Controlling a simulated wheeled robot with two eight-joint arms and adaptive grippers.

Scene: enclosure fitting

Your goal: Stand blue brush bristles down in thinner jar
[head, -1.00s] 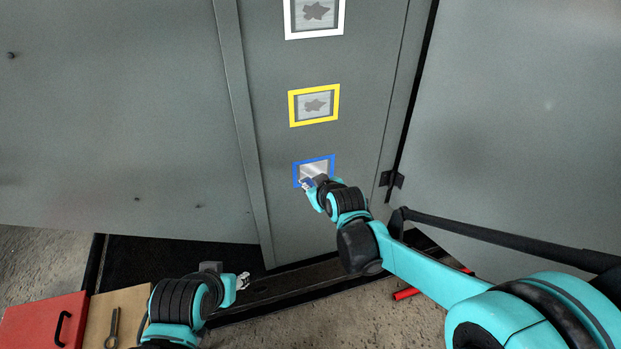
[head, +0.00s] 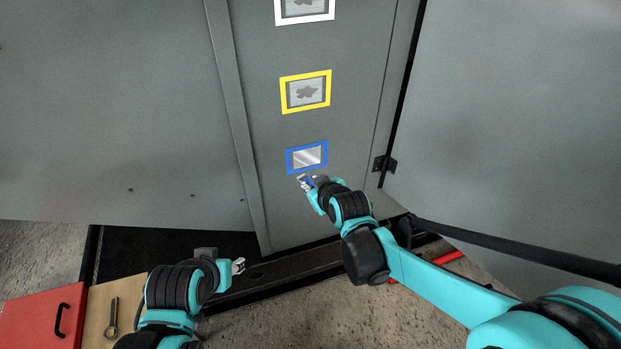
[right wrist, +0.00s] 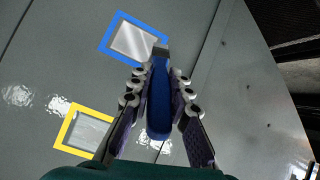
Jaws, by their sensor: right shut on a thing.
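My right gripper (head: 304,184) is shut on a blue tool (right wrist: 159,98). In the right wrist view its long blue body lies between the fingers, with a short grey end pointing at a blue-framed patch. I cannot make out bristles, so I cannot tell whether it is the brush. In the head view the gripper is just below the blue frame (head: 289,163) and overlaps none of its shiny inside. No thinner jar shows in either view. My left gripper (head: 238,266) is low and left of centre, in front of the dark cabinet bottom; its fingers are too small to judge.
A grey cabinet panel carries a yellow frame (head: 284,95) and a white frame (head: 305,20), each around a dark smudge. A grey door (head: 510,130) stands open at right. A red box (head: 35,320) and a wooden board (head: 100,335) with a dark tool lie at lower left.

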